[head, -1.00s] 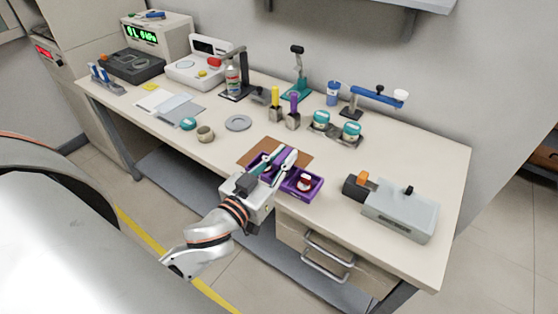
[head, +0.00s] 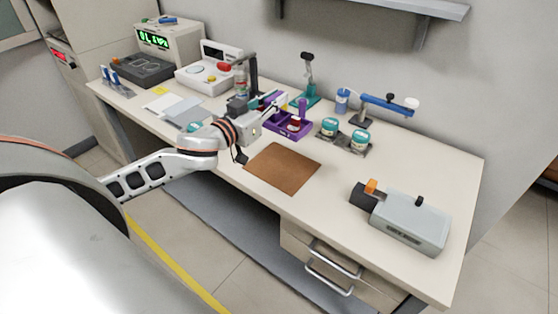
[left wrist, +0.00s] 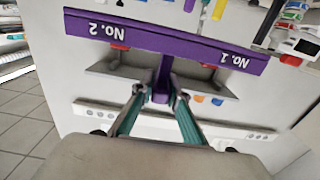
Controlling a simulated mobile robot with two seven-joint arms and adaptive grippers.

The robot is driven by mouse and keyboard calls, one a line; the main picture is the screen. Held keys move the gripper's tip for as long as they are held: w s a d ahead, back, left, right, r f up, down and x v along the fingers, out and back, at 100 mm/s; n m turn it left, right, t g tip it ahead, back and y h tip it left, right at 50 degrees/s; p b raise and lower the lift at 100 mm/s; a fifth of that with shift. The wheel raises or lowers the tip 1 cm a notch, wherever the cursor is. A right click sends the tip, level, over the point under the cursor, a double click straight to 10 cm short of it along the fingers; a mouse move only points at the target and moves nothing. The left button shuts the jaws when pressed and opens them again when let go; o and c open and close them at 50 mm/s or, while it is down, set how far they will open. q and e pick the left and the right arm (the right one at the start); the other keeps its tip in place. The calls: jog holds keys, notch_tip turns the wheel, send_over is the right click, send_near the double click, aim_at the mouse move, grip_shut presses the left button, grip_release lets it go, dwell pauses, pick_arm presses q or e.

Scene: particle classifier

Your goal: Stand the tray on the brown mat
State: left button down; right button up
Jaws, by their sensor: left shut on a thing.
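The brown mat (head: 282,168) lies bare and flat on the bench. The purple tray (head: 289,125), with dark compartments and a small red-and-white item in it, is beyond the mat's far edge. My left gripper (head: 268,105) is shut on the tray from its left side. In the left wrist view, my left gripper (left wrist: 161,94) is shut on a purple upright part of the tray (left wrist: 165,38), whose long wall reads No. 2 and No. 1. Whether the tray touches the bench cannot be told. My right gripper is out of view.
Two teal-lidded jars (head: 360,141) stand in a grey holder just right of the tray. A grey device with an orange knob (head: 408,221) sits front right. A teal stand (head: 306,88) is behind the tray.

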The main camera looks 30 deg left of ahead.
pick_arm(q)
notch_tip(320, 180, down, 18)
jog(key=b, duration=0.5)
jog(key=shift+r, duration=0.1)
jog(key=shift+f, duration=0.2)
jog(key=shift+r, duration=0.1)
jog(key=c, duration=2.4)
grip_release()
jog(key=shift+d+f+b, duration=0.1)
jog(key=shift+f+b, duration=0.2)
jog(key=shift+b, duration=0.05)
jog(key=o, duration=0.4)
jog(key=shift+r, duration=0.1)
jog(key=shift+o, duration=0.2)
jog(key=shift+r, duration=0.2)
jog(key=shift+s+f, duration=0.15)
jog(key=shift+s, duration=0.2)
jog(key=s+a+b, duration=0.1)
jog(key=s, duration=1)
jog(key=shift+s, duration=0.15)
